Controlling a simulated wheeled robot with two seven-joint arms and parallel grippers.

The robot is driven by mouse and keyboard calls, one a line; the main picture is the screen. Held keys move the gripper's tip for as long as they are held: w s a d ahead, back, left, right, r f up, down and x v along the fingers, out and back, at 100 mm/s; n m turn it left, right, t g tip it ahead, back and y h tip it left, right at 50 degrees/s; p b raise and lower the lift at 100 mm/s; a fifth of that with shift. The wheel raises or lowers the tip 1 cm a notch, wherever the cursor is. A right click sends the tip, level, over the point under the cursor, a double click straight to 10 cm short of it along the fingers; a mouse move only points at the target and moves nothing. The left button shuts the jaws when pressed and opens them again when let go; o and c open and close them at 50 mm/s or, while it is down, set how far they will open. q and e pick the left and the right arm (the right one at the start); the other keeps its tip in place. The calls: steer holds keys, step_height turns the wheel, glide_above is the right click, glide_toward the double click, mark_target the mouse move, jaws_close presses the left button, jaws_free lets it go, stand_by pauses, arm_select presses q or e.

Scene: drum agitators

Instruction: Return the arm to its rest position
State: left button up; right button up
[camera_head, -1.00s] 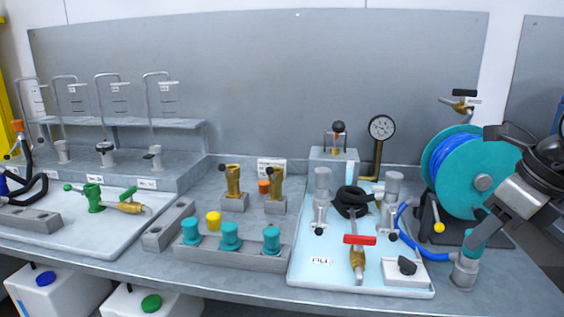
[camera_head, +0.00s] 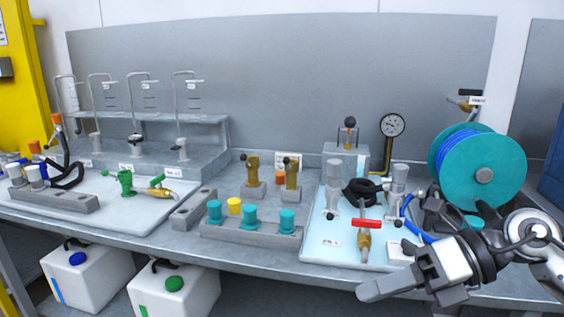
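My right arm comes in from the right edge at the lower right. Its gripper (camera_head: 372,289) is grey and dark, with a white block at the wrist. It points left, in front of the pale blue tray's front right corner in the picture. I see no thing held in it. Only one long finger shows clearly, so I cannot tell the gap. My arm hides part of the bench at the right and partly covers a teal-topped fitting (camera_head: 472,222). My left arm and gripper are not in view.
The pale blue tray (camera_head: 318,252) holds a red-handled valve (camera_head: 366,224), a black coil (camera_head: 361,191) and grey posts. A teal reel (camera_head: 500,172) with blue hose stands behind my arm. A grey block with teal caps (camera_head: 250,231) lies left. White canisters (camera_head: 88,277) stand below the bench.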

steer(key=s+a+r+m+t+y, duration=0.1)
steer(key=a+m+t+y, duration=0.2)
steer(key=a+m+y, duration=0.35)
steer(key=w+d+f+m+t+h, duration=0.1)
steer(key=d+f+m+t+h, duration=0.2)
steer(key=f+m+t+h, duration=0.75)
steer(key=d+f+m+t+h, duration=0.2)
steer(key=d+f+m+h, duration=0.3)
steer(key=m, duration=1.2)
steer(key=s+a+f+m+g, duration=0.1)
steer(key=s+f+m+g, duration=0.5)
steer(key=s+f, duration=0.4)
step_height(320, 180, down, 4)
steer(key=shift+r, duration=0.1)
steer(key=shift+a, duration=0.1)
